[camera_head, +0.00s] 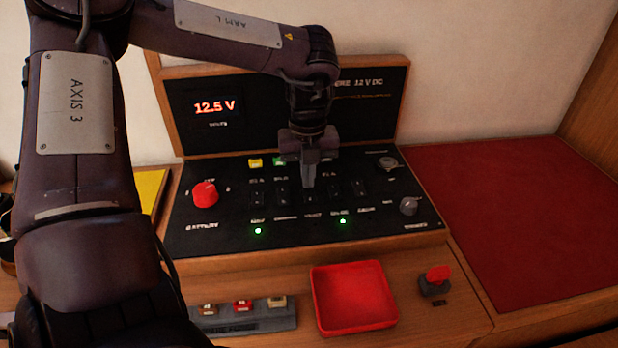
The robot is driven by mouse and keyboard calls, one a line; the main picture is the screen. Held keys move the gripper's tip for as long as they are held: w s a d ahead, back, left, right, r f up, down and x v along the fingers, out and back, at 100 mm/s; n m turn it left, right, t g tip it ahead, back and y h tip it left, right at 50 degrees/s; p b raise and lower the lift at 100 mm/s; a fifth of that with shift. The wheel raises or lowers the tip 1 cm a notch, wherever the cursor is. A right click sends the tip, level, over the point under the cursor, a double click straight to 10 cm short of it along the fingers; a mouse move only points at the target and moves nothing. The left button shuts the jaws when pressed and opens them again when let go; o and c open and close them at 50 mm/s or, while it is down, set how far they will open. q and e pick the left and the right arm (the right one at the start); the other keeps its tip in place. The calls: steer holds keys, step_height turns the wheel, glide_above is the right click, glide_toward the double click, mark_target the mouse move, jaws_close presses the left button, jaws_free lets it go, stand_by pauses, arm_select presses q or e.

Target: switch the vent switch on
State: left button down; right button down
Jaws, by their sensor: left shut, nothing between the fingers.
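A sloped black switch panel (213,236) carries a row of black rocker switches. My left gripper (308,184) is shut and empty, pointing down at the middle rocker switch (309,198), its tip at or just above it. Contact cannot be told. The labels are too blurred to read surely, so I cannot confirm which one is the vent switch; the middle one is under my fingers. Green lights glow below the leftmost switch (254,198) and the second from right (334,190). No light shows below the middle one. My right gripper is not in view.
A red knob (204,194) sits on the panel's left, a grey knob (408,206) on its right. An upright display (214,107) reads 12.5 V. A red mat (520,210) lies clear.

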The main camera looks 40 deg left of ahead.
arm_select(q)
steer(key=shift+f+b, duration=0.3)
steer(key=shift+f, duration=0.15)
steer(key=shift+r, duration=0.1)
steer(key=shift+r+p, duration=2.75)
steer(key=shift+r, duration=0.75)
steer(key=shift+f, duration=0.15)
